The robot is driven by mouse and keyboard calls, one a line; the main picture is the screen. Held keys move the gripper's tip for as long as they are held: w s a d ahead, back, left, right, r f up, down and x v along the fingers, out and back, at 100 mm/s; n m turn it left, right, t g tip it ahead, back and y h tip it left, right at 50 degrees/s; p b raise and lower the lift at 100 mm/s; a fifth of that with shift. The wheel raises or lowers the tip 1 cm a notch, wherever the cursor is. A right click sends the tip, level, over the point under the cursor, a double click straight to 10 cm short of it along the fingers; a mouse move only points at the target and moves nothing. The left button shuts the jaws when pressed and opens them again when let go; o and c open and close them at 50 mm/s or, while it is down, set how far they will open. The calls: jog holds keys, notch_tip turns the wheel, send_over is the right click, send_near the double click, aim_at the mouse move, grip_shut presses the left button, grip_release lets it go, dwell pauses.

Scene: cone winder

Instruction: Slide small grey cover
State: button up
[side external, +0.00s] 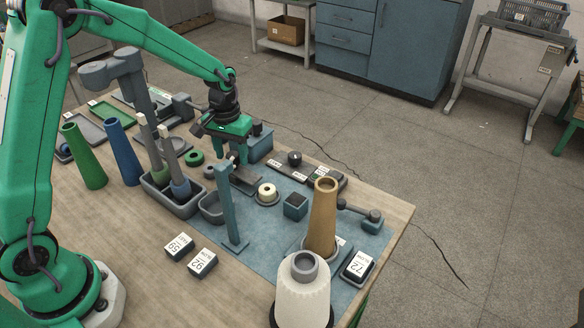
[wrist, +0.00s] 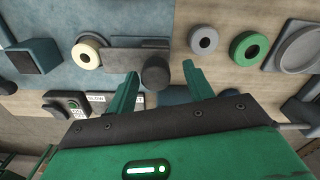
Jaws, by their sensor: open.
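A small grey cover, a flat plate (wrist: 124,57), lies on the blue mat in the wrist view. A dark round knob (wrist: 155,75) stands at its one end. In the side external view the grey plate (side external: 246,180) shows below my gripper (side external: 234,163), partly hidden by it. My gripper (wrist: 161,82) is open and empty. In the wrist view its two green fingertips lie to either side of the knob, with a gap on both sides. I cannot tell how far the fingertips are above the plate.
A cream yarn ring (side external: 267,193) sits close by the plate. A blue-grey post (side external: 231,215) stands in front. A tan cone (side external: 322,215) and a dark block (side external: 295,206) are right.

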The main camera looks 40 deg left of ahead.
notch_tip(320, 180, up, 8)
jog(key=shift+f, duration=0.25)
jog(key=shift+r, duration=0.1)
dwell(0.4)
jog(key=shift+s+r, duration=0.3)
jog(key=shift+r, duration=0.15)
jog(key=s+r+m+t, duration=0.1)
jog(key=s+r, duration=0.4)
jog(key=s, duration=0.6)
jog(key=s+d+r+m+t, duration=0.1)
jog(key=s+r+t, duration=0.3)
jog(key=s, duration=0.7)
jog(key=shift+r+m+t, duration=0.3)
jog(key=shift+r+m, duration=0.15)
jog(key=shift+m, duration=0.05)
jog(key=shift+d, duration=0.15)
jog(key=shift+c, duration=0.3)
